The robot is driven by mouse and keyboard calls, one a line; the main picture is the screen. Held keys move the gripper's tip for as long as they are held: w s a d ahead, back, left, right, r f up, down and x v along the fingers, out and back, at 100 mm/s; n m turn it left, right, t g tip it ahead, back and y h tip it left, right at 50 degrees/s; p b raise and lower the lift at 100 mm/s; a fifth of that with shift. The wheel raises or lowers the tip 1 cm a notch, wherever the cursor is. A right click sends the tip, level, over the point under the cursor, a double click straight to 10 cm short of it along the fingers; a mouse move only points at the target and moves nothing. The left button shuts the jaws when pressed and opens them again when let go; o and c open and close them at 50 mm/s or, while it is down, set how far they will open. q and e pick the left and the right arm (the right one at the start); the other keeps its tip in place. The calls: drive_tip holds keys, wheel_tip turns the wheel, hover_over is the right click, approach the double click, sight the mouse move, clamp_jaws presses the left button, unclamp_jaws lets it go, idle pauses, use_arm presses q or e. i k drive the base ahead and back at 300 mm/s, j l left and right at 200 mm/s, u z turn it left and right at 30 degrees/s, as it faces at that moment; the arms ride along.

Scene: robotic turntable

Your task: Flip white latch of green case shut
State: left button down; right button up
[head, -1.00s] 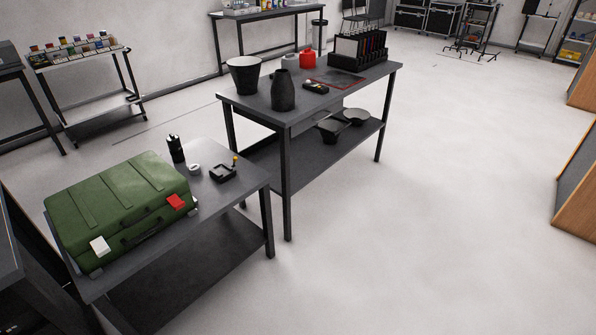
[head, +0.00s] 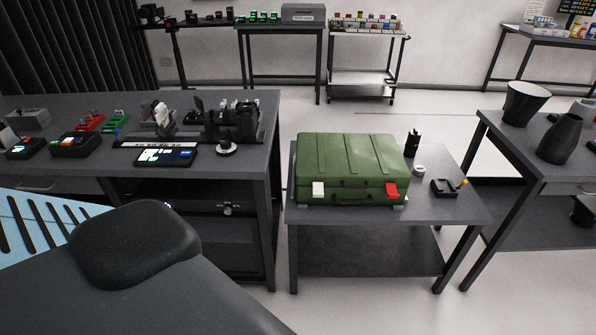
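A green case (head: 350,158) lies on a low dark table (head: 440,213) right of centre in the head view, its lid down or nearly down. A white latch (head: 318,189) is on the left of its front face, and a red latch (head: 391,190) is on the right. A dark handle (head: 352,199) sits between them. The white latch looks raised away from the case, but it is too small to be sure. Neither of my grippers is in view.
A workbench (head: 235,105) with tools stands left of the case, with a narrow gap between. Another table (head: 505,137) with dark vases stands at the right. A black cylinder (head: 412,143) and white roll (head: 419,169) sit beside the case. A dark padded shape (head: 135,243) fills the lower left.

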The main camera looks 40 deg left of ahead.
sight(318, 187)
drive_tip(key=u, duration=1.1)
